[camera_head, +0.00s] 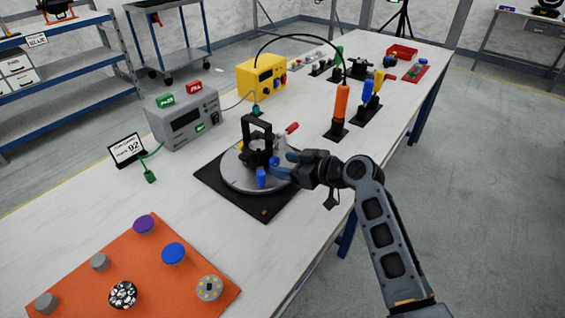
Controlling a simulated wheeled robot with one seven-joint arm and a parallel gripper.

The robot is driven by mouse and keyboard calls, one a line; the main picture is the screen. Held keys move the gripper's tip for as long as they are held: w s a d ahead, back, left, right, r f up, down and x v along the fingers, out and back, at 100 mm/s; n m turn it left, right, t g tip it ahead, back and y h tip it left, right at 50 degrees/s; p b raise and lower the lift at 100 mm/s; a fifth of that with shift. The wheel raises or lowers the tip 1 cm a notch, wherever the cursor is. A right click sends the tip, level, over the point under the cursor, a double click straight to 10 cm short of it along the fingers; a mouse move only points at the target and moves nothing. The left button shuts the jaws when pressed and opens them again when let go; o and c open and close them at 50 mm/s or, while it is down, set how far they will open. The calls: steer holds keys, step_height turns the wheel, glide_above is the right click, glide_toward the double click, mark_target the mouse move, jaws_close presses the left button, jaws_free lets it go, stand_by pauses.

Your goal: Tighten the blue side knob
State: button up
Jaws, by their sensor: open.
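A black yoke-shaped par can fixture (257,140) stands on a round grey plate (232,176) on a black square base. A small blue side knob (275,161) shows on its right side. Another blue part (261,178) hangs low at its front, and a red-handled part (291,128) sticks out behind. My gripper (284,165) reaches in from the right, fingers level and pointing left. It is open, with its fingertips close around or beside the blue side knob. I cannot tell whether they touch it.
A grey meter box (184,118) and a yellow box (262,76) with a cable stand behind. An orange-handled tool (341,102) stands upright at the right rear. An orange mat (130,270) with several round caps lies in front. The table's left side is mostly clear.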

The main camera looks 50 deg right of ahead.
steer(key=shift+x, duration=0.85)
steer(key=shift+c, duration=0.2)
steer(key=c, duration=1)
steer(key=shift+f+m+y+b, duration=0.1)
steer(key=shift+m+y+b, duration=0.2)
steer(key=shift+m+y, duration=0.6)
steer(key=o, duration=1)
steer(key=shift+o, duration=0.2)
